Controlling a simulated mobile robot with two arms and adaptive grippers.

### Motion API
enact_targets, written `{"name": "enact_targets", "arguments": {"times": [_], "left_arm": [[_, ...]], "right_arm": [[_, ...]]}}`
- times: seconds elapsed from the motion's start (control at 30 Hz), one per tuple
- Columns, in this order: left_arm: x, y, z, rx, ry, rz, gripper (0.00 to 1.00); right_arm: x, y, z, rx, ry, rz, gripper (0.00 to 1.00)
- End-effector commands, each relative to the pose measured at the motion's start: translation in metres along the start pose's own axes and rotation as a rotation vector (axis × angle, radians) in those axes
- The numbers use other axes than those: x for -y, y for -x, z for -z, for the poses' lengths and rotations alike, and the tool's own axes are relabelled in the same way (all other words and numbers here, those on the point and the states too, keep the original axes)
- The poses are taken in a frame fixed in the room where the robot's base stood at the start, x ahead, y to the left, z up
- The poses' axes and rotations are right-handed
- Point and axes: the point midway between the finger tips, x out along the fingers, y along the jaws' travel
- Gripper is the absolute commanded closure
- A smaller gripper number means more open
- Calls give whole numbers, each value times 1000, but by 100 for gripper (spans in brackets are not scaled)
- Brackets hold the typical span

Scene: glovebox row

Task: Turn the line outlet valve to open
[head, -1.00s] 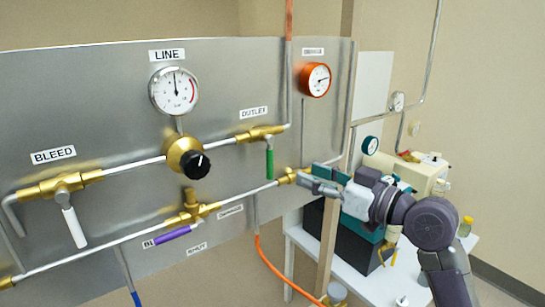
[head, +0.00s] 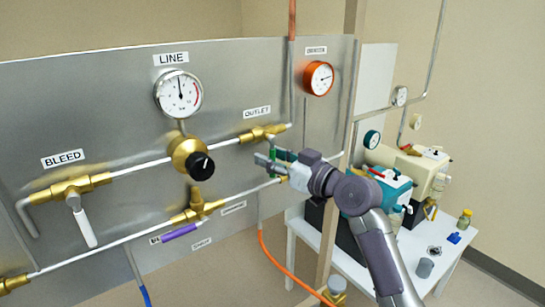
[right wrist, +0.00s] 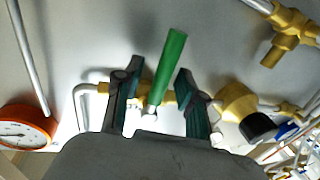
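The outlet valve's brass body (head: 263,133) sits on the upper pipe, under the OUTLET label (head: 257,112). Its green lever (right wrist: 170,65) stands between my right gripper's two fingers in the right wrist view. The fingers are apart, with a gap visible on each side of the lever. In the head view the right gripper (head: 270,161) is at the panel just below the valve body and largely hides the lever, which pointed down across the pipe in the earlier frame. My left gripper is not in view.
Left of the valve are the black-knobbed regulator (head: 190,160) and the LINE gauge (head: 179,92). The bleed valve's white lever (head: 85,226) hangs at far left. A purple lever (head: 180,232) is on the lower pipe. An orange gauge (head: 318,78) is upper right. A white table (head: 305,232) with equipment stands right.

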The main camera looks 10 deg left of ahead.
Motion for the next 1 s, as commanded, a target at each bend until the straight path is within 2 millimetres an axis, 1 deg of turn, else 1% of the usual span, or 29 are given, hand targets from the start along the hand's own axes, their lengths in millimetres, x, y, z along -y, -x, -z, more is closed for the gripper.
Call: {"name": "enact_targets", "arguments": {"times": [0.03,0.23,0.27,0.67,0.83,1.0], "left_arm": [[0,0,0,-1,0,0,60],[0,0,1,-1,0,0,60],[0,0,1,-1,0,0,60],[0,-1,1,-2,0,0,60],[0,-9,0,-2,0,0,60],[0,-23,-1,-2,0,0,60]], "right_arm": [[0,0,0,0,0,0,65],[0,0,0,0,-1,0,98],[0,0,0,0,-1,0,100],[-1,1,-1,1,4,-1,100],[-3,1,-2,9,44,-1,100],[-7,2,-3,26,135,-1,100]]}}
